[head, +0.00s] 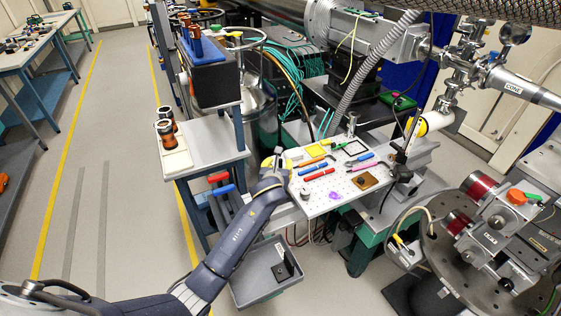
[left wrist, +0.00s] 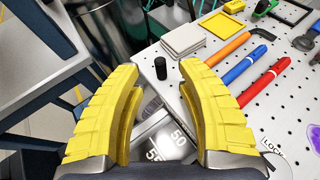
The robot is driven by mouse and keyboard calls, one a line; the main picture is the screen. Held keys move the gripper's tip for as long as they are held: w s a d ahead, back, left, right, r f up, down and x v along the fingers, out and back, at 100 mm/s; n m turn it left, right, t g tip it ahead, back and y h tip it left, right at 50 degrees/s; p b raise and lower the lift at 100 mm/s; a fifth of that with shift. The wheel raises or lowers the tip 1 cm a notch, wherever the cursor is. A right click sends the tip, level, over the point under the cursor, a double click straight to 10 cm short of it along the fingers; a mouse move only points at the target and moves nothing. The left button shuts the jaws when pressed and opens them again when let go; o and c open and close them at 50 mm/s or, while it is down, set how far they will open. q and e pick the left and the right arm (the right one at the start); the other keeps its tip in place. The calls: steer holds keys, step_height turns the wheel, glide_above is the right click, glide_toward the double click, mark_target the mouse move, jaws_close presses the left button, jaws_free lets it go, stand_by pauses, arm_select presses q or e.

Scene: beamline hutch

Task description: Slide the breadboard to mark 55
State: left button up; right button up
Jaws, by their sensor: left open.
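The breadboard (head: 345,181) is a pale perforated plate at the centre right of the head view. It also fills the right of the left wrist view (left wrist: 288,97). A black peg (left wrist: 160,68) stands at its near corner. A metal scale (left wrist: 176,140) reads 50 and 55 below that corner, partly hidden by my gripper. My left gripper (head: 279,156) is at the breadboard's left end. In the left wrist view its yellow fingers (left wrist: 161,74) are open, with the peg showing between the tips; I cannot tell whether they touch it. My right gripper is out of view.
A part labelled "Lock" (left wrist: 272,148) sits near the right finger. A grey bin (head: 262,287) is below the arm.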

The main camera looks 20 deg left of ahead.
mark_target(280, 161)
arm_select(q)
steer(key=shift+x, duration=2.45)
steer(key=shift+o, duration=0.2)
jaws_close()
